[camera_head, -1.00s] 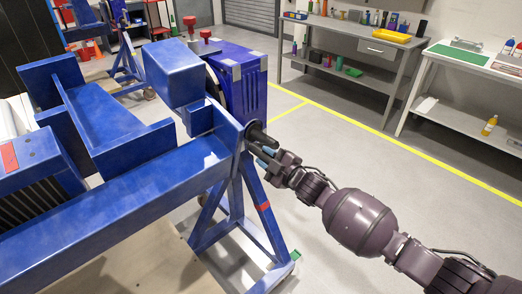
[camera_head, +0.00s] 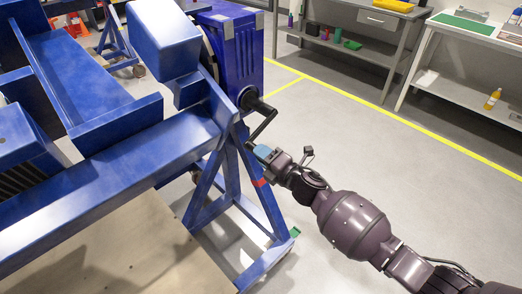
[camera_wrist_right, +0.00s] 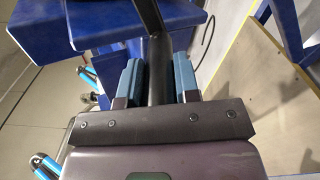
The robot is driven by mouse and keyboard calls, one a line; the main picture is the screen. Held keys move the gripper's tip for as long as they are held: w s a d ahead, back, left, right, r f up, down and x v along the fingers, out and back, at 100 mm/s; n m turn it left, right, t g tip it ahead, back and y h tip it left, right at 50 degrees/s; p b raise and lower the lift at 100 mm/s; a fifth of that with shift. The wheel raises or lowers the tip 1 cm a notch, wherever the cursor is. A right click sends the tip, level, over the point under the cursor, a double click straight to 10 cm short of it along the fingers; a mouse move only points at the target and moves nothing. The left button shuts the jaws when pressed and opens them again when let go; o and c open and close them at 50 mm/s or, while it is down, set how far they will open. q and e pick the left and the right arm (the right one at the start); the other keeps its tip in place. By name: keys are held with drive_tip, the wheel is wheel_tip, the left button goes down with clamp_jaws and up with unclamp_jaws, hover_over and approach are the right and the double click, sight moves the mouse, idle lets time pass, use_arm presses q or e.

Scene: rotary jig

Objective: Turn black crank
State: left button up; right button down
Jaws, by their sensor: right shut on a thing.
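The black crank (camera_head: 264,124) is mounted on the end of the blue rotary jig (camera_head: 130,150) in the head view. Its hub sits on the blue housing, and its arm slants down and left from the outer end of the shaft. My right gripper (camera_head: 262,152) is at the lower end of the crank. In the right wrist view the black crank handle (camera_wrist_right: 157,70) runs between the blue finger pads of my right gripper (camera_wrist_right: 157,82), which is shut on it. The far end of the handle is hidden by the gripper body. My left gripper is not in view.
The jig's blue legs (camera_head: 265,205) stand just left of and below my right gripper. A grey workbench (camera_head: 385,45) and a white table (camera_head: 450,90) stand at the back right. The floor between them and the jig is open, with a yellow line (camera_head: 400,120).

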use_arm(q)
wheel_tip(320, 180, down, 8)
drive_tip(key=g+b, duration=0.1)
drive_tip(key=b, duration=0.7)
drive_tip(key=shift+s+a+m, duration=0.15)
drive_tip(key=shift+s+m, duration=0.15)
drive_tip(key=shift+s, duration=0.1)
use_arm(e)
drive_tip(key=w+d+f+n, duration=0.7)
drive_tip(key=d+n, duration=0.1)
drive_tip(key=n, duration=0.4)
drive_tip(key=shift+w+n, duration=0.3)
drive_tip(key=shift+w, duration=0.1)
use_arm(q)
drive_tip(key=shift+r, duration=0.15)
use_arm(e)
drive_tip(key=shift+d, duration=0.15)
drive_tip(key=c, duration=1.2)
unclamp_jaws()
drive_tip(key=shift+w, duration=0.1)
drive_tip(key=o, duration=0.4)
drive_tip(key=shift+c, duration=0.2)
